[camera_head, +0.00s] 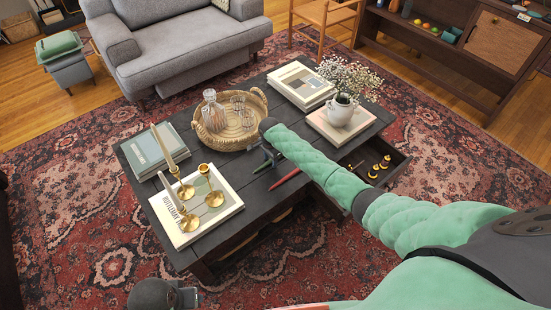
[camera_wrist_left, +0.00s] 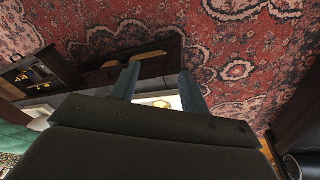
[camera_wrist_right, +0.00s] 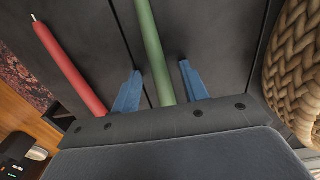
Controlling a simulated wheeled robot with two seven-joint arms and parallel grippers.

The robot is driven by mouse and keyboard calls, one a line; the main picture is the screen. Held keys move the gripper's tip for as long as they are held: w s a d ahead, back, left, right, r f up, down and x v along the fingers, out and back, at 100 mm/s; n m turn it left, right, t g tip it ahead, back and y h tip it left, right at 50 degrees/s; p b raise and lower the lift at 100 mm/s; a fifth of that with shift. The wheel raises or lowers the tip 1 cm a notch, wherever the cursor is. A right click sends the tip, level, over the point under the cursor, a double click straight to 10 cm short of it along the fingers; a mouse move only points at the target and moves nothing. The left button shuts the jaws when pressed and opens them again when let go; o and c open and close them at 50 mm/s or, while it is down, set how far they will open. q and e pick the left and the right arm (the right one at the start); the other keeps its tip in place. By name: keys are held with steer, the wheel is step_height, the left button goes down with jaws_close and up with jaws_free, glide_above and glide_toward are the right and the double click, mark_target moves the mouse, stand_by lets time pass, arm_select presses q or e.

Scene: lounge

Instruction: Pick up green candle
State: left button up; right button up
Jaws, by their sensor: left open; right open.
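The green candle (camera_wrist_right: 152,40) lies on the dark tabletop in the right wrist view. It runs between the two blue fingers of my right gripper (camera_wrist_right: 160,68), which are apart with a gap on each side. I cannot tell how far above the table the fingers are. In the head view my right gripper (camera_head: 265,157) is over the middle of the table and largely hides this candle. A red candle (camera_wrist_right: 70,68) lies to the left of the green one, and also shows in the head view (camera_head: 285,179). My left gripper (camera_wrist_left: 159,70) is open and empty.
On the table (camera_head: 290,207), a woven tray (camera_head: 203,133) with glassware is close to my right gripper. Brass candlesticks stand on a book (camera_head: 232,203) at the left. A flower vase (camera_head: 342,110) stands at the right. An open drawer (camera_head: 396,163) holds brass pieces.

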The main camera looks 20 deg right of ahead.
jaws_close()
